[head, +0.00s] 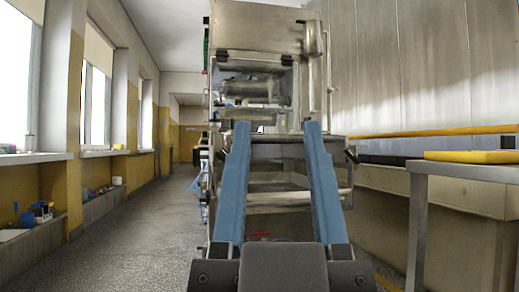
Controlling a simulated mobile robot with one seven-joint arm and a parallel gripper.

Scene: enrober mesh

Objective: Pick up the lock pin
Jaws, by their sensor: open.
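My gripper (277,126) is in the middle of the head view, with two long blue fingers pointing forward and set wide apart. It is open, and I see nothing held between the fingers. The steel enrober machine (262,27) stands straight ahead, beyond the fingertips. I cannot make out the lock pin for certain. A small red item (260,234) shows low down between the fingers, too small to identify. The fingers and the dark gripper body hide parts of the machine's lower frame and the floor.
A metal table (462,171) with a yellow slab (473,156) on it stands at the right. A long trough-like unit runs along the right wall. A low ledge with small coloured items lies under the windows at left. The grey floor (140,232) left of the machine is clear.

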